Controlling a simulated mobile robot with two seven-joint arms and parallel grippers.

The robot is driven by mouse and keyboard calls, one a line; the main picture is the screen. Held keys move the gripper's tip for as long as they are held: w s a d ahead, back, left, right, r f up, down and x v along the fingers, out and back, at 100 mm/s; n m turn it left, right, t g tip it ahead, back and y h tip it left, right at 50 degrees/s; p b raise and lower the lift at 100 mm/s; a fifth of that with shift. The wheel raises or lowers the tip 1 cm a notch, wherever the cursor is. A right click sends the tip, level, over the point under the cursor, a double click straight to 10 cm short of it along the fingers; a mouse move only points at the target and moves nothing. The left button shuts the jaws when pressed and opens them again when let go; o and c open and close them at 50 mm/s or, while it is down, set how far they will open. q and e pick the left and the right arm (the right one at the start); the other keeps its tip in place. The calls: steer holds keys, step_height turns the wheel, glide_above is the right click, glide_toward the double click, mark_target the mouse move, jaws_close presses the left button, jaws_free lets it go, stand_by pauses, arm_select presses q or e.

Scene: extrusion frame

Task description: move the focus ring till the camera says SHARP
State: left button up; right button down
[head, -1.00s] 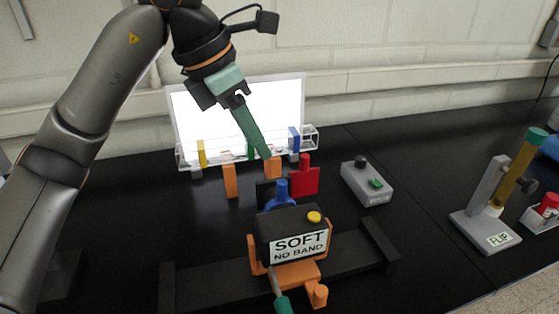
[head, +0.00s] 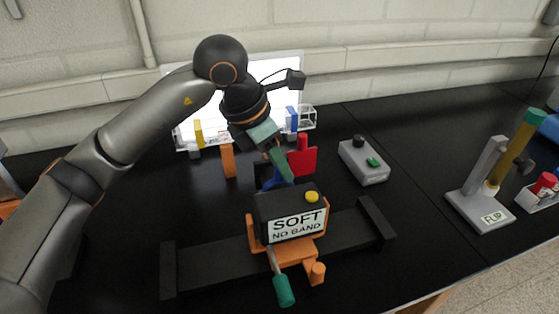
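The camera (head: 285,213) is a black box on an orange carriage (head: 291,252), with a yellow button on top. Its display (head: 297,226) reads "SOFT" and "NO BAND". A green-handled lever (head: 284,290) and an orange knob (head: 317,272) stick out at its front; I cannot tell which part is the focus ring. My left gripper (head: 286,175) points down just behind the camera, over a blue piece (head: 266,176) that it partly hides. Its green fingers overlap in this view, so their opening and any contact are unclear. My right gripper is not in view.
The carriage sits on a black rail (head: 215,262). A red plate (head: 303,160) and an orange post (head: 228,160) stand behind the camera, before a bright panel (head: 188,108). A grey box (head: 363,162) and a stand marked FLIP (head: 480,212) are right.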

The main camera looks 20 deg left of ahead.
arm_select(q)
steer(key=shift+f, duration=0.1)
jaws_close()
stand_by(1.4)
